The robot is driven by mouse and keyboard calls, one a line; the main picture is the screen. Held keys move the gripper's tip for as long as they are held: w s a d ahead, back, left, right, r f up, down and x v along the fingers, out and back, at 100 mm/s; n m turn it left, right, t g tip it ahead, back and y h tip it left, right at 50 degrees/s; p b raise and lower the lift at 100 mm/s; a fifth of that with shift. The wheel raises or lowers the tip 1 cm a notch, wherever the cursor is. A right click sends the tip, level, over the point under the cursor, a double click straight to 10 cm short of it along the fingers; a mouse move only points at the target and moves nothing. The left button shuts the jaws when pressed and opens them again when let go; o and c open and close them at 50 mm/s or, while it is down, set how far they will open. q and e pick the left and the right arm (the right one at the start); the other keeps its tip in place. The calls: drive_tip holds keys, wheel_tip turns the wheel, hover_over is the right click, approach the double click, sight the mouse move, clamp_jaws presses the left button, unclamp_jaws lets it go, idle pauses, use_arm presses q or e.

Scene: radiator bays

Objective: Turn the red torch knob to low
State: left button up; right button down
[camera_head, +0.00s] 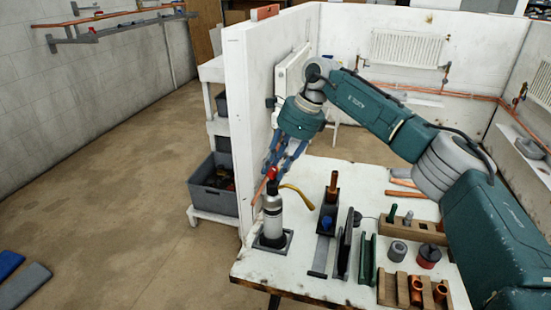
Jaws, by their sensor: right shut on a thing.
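The torch stands upright near the workbench's left front corner, with a silver canister (272,217) in a dark square base. A curved brass tube (299,194) points right from its top. The red torch knob (271,174) is at the top of the torch, partly covered by the fingers. My right gripper (274,167) reaches down from above with blue fingers and is shut on the red knob. The knob's setting marks are too small to read. My left gripper is not in view.
The white workbench (300,262) holds a stand with an upright copper pipe (333,182), dark upright plates and wooden blocks (412,230) with fittings. A white partition wall (244,130) rises close behind and left of the torch. The floor at left is mostly clear.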

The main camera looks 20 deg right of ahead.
drive_tip(key=shift+n+p, duration=0.3)
drive_tip(key=shift+n, duration=0.1)
drive_tip(key=c, duration=1.4)
unclamp_jaws()
drive_tip(key=shift+c, duration=0.2)
drive_tip(key=shift+r, duration=0.1)
drive_tip(key=v, duration=1.1)
drive_tip(key=shift+d+r, duration=0.2)
drive_tip(key=shift+r, duration=0.2)
drive_tip(key=shift+w, duration=0.15)
